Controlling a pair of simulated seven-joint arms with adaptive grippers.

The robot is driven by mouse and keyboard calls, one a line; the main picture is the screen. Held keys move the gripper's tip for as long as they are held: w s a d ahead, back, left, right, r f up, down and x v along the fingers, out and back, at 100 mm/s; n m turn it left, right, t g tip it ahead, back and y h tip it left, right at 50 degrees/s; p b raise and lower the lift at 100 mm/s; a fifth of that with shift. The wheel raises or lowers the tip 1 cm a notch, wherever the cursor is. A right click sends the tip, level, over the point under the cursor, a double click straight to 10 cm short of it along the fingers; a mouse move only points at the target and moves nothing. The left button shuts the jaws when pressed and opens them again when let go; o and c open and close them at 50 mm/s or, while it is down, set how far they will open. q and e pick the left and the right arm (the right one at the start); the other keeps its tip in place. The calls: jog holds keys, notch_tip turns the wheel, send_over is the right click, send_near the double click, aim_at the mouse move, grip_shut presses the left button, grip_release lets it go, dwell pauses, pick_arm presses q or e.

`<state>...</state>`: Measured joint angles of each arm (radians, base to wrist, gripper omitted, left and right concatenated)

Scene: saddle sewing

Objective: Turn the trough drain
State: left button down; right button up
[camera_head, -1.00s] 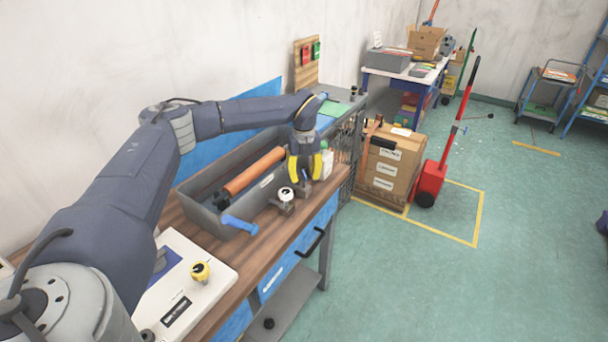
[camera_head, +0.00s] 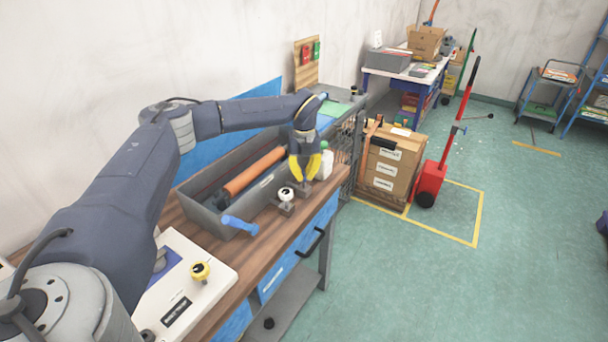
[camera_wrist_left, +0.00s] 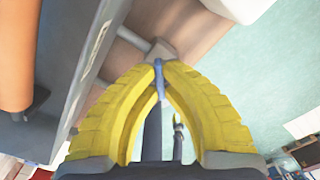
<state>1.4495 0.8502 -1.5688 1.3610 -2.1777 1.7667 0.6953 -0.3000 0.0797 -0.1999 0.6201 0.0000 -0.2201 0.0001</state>
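The long grey trough (camera_head: 222,222) lies on the workbench with an orange roller (camera_head: 255,171) in it. In the left wrist view, a short pale pipe (camera_wrist_left: 124,36) runs from the trough's side to a grey drain fitting (camera_wrist_left: 160,48) with a narrow blue handle (camera_wrist_left: 159,82). My left gripper (camera_head: 304,181) points down beside the trough's far front side. Its yellow fingers converge on the blue handle, which sits between the fingertips in the left wrist view (camera_wrist_left: 160,72). The fingers hide part of the handle and fitting. My right gripper is not in view.
A white knob (camera_head: 286,194) on a grey base stands just left of the gripper. A blue-handled part (camera_head: 240,225) sticks out at the trough's near corner. A white bottle (camera_head: 326,163) stands close right of the gripper.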

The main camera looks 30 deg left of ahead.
aim_at(304, 173)
pick_arm(q)
jog(key=m, duration=0.4)
jog(key=shift+m, duration=2.1)
jog(key=c, duration=1.4)
grip_release()
jog(key=shift+o, duration=0.2)
jog(key=shift+r, duration=0.1)
notch_tip(304, 173, up, 12)
